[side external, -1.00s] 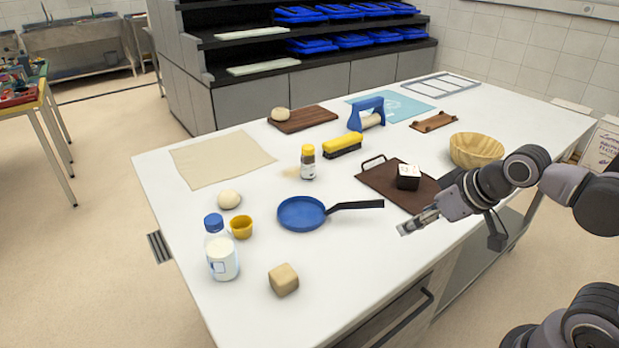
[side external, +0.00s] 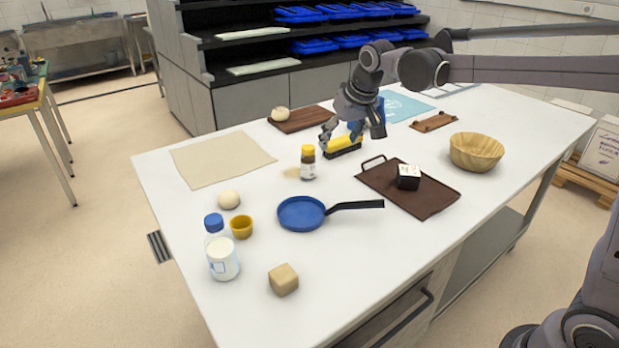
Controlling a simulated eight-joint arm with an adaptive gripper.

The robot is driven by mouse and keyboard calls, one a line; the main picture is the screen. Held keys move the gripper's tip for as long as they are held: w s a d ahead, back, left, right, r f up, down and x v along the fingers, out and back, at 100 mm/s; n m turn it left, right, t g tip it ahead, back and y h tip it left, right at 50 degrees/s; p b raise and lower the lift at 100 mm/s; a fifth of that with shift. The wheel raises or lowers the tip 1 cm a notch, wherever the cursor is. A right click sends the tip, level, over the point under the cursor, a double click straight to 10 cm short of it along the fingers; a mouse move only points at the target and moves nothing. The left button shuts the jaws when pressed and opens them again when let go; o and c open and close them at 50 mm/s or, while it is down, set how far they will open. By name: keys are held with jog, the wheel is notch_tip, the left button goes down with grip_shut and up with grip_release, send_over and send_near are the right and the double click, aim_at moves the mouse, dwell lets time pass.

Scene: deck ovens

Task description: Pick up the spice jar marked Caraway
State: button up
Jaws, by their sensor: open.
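A small spice jar (side external: 308,163) with a yellow cap, dark contents and a pale label stands upright on the white table. The label is too small to read. My gripper (side external: 324,145) is open and empty, just to the right of the jar's cap and pointing down-left. It appears apart from the jar, over the left end of the yellow brush.
The yellow and black brush (side external: 342,147) lies right of the jar. A blue pan (side external: 301,213) sits in front, with a milk bottle (side external: 222,255) further left. A brown tray (side external: 430,197) holds a black and white block (side external: 408,177). A beige cloth (side external: 215,158) lies left.

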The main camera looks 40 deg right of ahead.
send_near(308, 166)
jog(key=shift+w+d+f+m+g, duration=0.1)
jog(key=shift+w+d+m+g, duration=0.15)
jog(key=shift+w, duration=0.25)
jog(key=shift+w+d+f+m+g, duration=0.15)
jog(key=shift+w+d, duration=0.15)
jog(key=shift+w, duration=0.2)
jog(key=shift+x, duration=5.4)
jog(key=c, duration=1.3)
